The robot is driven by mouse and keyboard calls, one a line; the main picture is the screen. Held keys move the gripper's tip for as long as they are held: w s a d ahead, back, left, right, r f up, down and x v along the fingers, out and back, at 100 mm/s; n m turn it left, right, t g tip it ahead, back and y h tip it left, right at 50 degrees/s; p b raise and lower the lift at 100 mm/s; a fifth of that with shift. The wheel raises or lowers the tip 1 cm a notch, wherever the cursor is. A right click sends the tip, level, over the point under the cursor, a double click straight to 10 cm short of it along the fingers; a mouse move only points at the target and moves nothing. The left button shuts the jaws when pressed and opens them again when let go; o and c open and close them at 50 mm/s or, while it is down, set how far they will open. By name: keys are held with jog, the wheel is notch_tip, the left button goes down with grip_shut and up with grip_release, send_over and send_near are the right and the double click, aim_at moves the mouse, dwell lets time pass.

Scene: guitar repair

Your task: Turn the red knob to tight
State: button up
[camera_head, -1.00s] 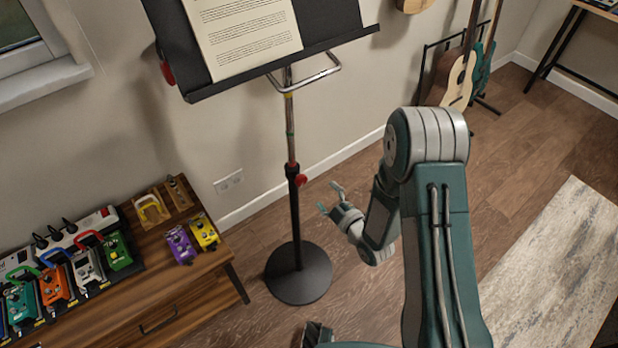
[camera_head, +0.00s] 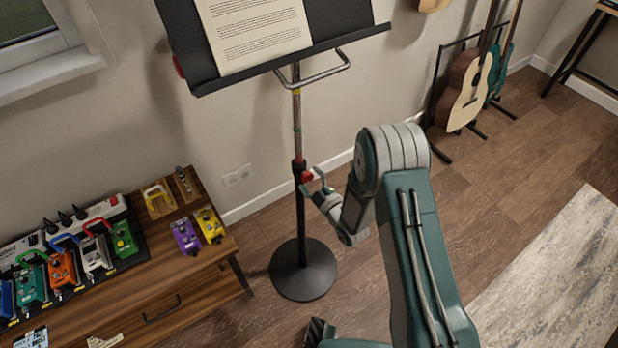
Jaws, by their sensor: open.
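The red knob (camera_head: 307,176) sticks out from the collar on the pole of the black music stand (camera_head: 301,215). The stand is upright on a round black base (camera_head: 303,270). My gripper (camera_head: 312,181) is open, at the knob's right and slightly below it in the picture. Its two fingers point toward the knob, and one fingertip overlaps its lower edge in view. I cannot tell whether they touch. Another red part (camera_head: 178,66) shows at the left behind the stand's desk.
A wooden cabinet (camera_head: 205,280) with several effect pedals stands at the left. The wall is close behind the stand. Guitars (camera_head: 465,95) on a floor stand are at the back right. Wooden floor (camera_head: 480,215) is clear at the right, beside a rug (camera_head: 560,275).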

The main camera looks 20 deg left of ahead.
jog(key=shift+w+a, duration=0.15)
jog(key=shift+a, duration=0.2)
jog(key=shift+c, duration=0.4)
jog(key=c, duration=1.1)
jog(key=shift+f, duration=0.1)
